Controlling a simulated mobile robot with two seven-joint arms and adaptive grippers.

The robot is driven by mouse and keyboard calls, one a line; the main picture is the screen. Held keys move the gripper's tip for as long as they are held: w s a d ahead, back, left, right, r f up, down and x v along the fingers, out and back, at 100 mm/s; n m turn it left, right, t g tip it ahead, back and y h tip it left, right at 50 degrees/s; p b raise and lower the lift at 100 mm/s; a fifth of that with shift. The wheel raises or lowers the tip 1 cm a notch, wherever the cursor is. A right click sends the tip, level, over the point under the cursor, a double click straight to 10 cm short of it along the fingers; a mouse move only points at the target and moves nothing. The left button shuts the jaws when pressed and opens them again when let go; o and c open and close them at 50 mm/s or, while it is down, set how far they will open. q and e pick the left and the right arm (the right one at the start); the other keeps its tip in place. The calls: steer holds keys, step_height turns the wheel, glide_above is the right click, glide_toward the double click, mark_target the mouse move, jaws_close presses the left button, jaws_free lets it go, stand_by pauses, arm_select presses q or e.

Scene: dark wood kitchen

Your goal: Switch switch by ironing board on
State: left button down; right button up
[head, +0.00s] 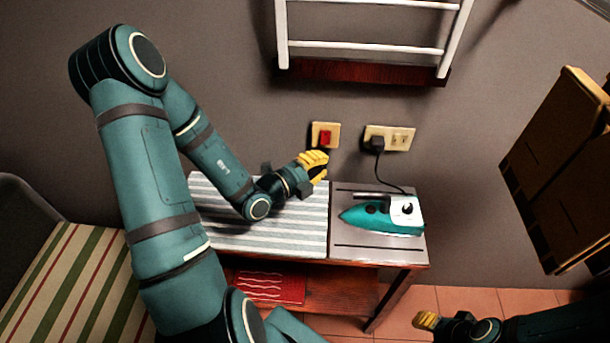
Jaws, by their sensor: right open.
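A red switch (326,137) sits on a cream wall plate (316,128) above the striped ironing board (305,235). Whether the switch is on or off cannot be told. My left gripper (315,166) has yellow fingers and is just below the switch, close to the wall. The fingers seem apart from the switch, but the exact distance is unclear. Whether they are open or shut cannot be told. My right gripper (427,320) is low at the bottom right, far from the switch. It is open, with no object seen in it.
A teal iron (385,215) rests on the metal end of the board. Its cord runs to a black plug in a double socket (401,138). A white rack (365,47) hangs above. A brown cabinet (555,165) is at right. A striped seat (75,280) is at left.

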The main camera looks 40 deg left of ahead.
mark_target(325, 138)
arm_select(q)
steer(key=shift+w+a+f, duration=0.1)
steer(key=shift+w+a, duration=0.2)
steer(key=shift+w, duration=0.45)
steer(key=shift+w+a+f, duration=0.1)
steer(key=shift+w+a, duration=0.2)
steer(key=shift+w, duration=0.45)
steer(key=shift+w+a+f, duration=0.1)
steer(key=shift+w+a, duration=0.2)
steer(key=shift+w, duration=0.45)
arm_select(e)
steer(key=shift+s+f, duration=0.1)
steer(key=shift+f, duration=0.2)
arm_select(q)
steer(key=shift+b, duration=0.3)
